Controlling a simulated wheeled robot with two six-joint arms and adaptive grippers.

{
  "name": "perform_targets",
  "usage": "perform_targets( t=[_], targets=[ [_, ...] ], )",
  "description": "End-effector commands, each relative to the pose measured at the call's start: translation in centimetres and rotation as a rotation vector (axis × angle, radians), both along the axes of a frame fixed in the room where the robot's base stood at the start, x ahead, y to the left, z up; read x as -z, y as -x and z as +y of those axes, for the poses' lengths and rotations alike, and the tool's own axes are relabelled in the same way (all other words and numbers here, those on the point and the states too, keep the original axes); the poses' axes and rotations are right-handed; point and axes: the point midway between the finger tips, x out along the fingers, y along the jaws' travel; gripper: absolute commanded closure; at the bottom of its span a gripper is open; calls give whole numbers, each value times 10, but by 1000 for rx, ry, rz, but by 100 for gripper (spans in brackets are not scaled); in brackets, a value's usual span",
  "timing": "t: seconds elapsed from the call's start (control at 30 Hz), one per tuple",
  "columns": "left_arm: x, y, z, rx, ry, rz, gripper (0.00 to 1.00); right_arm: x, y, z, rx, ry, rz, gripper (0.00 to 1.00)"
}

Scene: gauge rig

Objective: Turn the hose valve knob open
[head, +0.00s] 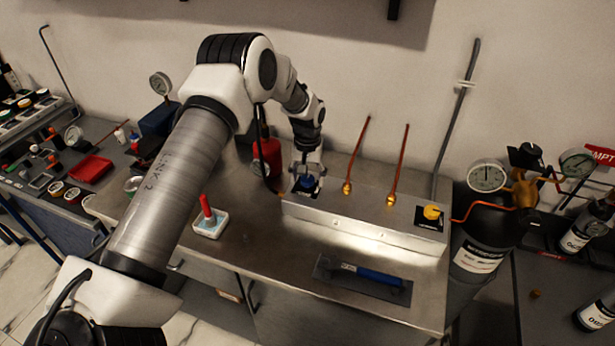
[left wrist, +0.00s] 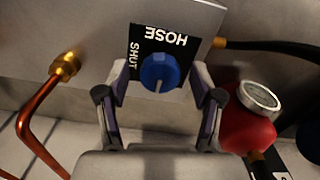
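The blue hose valve knob (left wrist: 159,70) sits on a black plate (left wrist: 180,42) marked HOSE and SHUT, on the face of a metal box. A pale pointer line shows on the knob's lower part in the left wrist view. My left gripper (left wrist: 161,78) is open, with one fingertip on each side of the knob and a visible gap on both sides. In the head view my left gripper (head: 307,168) is over the left end of the metal box (head: 360,222), and it partly hides the blue knob (head: 308,184). My right gripper is not in view.
A yellow knob (head: 432,212) is at the box's right end. Two copper pipes (head: 356,155) rise from the box. A red cylinder with a gauge (left wrist: 258,97) stands close beside the gripper.

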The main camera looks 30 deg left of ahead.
Motion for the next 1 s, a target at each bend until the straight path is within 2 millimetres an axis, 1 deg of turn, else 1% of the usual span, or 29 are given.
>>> perform_targets(
  t=[0.17, 0.27, 0.37, 0.5, 0.6, 0.7, 0.8, 1.0],
  targets=[
    [-4, -1, 0, 0, 0, -3, 34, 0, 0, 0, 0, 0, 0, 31],
    [-18, -2, 0, 1, 0, -5, 34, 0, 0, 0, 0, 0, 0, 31],
    [-40, -2, 0, 1, -1, -6, 34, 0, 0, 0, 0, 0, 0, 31],
    [-77, -2, 0, 0, 0, -5, 34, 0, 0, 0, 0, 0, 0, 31],
    [-99, -2, 0, 0, 0, -3, 34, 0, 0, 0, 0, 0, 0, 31],
    [-113, -2, 0, 0, 0, -1, 34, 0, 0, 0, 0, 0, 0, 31],
    [-119, -1, 0, 0, 0, 0, 34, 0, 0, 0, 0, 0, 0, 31],
    [-120, -1, 0, 0, 0, 0, 34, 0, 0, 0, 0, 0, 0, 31]
  ],
)
